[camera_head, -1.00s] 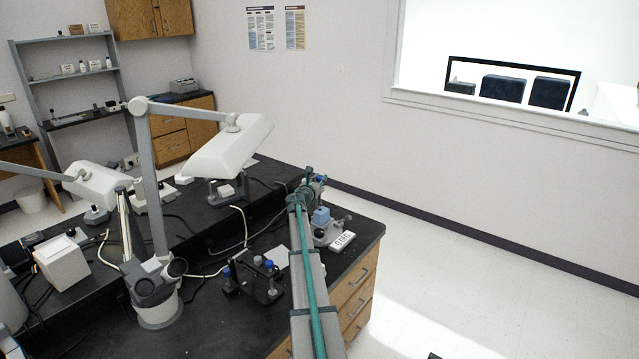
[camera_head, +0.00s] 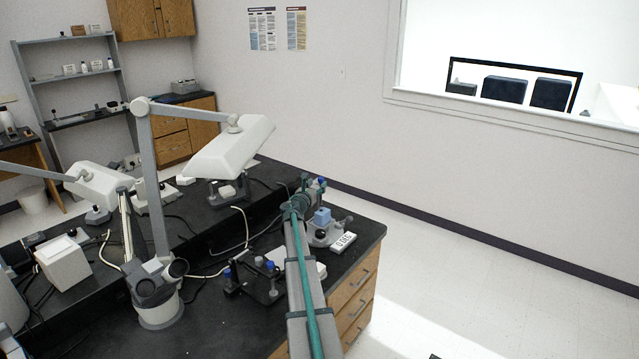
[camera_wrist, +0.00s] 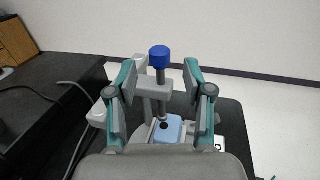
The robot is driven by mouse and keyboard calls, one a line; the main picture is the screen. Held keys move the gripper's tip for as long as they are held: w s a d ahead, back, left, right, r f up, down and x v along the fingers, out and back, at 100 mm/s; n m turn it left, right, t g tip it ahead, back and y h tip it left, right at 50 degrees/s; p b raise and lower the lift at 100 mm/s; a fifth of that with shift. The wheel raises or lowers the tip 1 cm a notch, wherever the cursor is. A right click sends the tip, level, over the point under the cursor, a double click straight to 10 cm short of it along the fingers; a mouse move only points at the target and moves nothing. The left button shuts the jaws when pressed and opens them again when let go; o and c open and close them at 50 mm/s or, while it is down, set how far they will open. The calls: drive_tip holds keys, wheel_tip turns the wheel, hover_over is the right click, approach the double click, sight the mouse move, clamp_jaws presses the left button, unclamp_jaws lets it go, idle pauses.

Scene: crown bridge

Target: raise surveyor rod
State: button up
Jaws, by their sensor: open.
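The surveyor rod (camera_wrist: 161,75) is a dark grey upright rod with a blue knob (camera_wrist: 160,52) on top, held in the grey surveyor arm (camera_wrist: 153,93). Below it sits a light blue block (camera_wrist: 168,128); this also shows in the head view (camera_head: 322,215). My gripper (camera_wrist: 160,72) is open, with one teal-edged finger to each side of the rod and knob. I see a gap on both sides, with no visible contact. In the head view my gripper (camera_head: 298,202) is at the surveyor, beside the blue block, and partly hides it.
A white device with a number display (camera_head: 343,241) stands near the bench's right edge. A dark device with blue knobs (camera_head: 252,280) stands left of my arm. A white lamp (camera_head: 232,147) hangs over the bench further back. Cables lie on the black bench top.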

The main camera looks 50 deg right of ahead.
drive_tip(key=v, duration=0.7)
drive_tip(key=shift+a, duration=0.15)
drive_tip(key=shift+s, duration=0.1)
